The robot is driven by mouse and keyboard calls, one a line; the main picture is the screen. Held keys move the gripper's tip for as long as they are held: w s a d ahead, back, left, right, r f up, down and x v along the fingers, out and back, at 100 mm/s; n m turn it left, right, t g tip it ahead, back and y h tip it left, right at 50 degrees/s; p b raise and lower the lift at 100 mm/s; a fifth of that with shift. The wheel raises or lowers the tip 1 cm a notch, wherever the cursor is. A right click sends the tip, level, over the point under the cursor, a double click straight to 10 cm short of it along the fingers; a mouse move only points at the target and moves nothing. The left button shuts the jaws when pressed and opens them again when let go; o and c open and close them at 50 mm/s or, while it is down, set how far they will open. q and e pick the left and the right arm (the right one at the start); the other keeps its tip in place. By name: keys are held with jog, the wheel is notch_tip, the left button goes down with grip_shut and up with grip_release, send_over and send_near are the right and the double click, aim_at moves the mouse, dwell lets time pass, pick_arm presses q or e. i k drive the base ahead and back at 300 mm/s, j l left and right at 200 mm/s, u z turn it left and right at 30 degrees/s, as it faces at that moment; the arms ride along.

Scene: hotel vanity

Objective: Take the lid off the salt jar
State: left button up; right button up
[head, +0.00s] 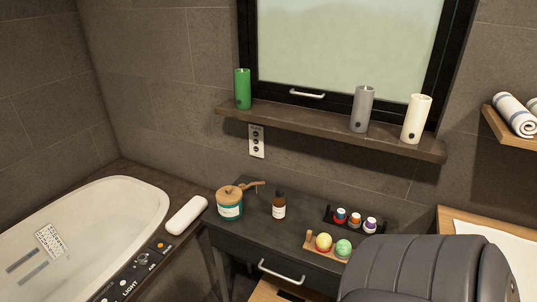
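The salt jar (230,210) is a teal jar with a white label, standing upright at the left end of the dark vanity top in the head view. A round wooden lid (230,193) sits on top of it. A small wooden piece (254,185), perhaps a scoop, shows just behind the jar to the right; I cannot tell whether it touches the jar. Neither of my grippers is in view.
A black tray (346,226) of small bottles and a wooden tray (312,249) with two balls lie farther right. A dark padded chair (420,268) blocks the front right. A bathtub (125,195) is left.

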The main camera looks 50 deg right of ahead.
aim_at(229, 195)
jog(key=z, duration=1.25)
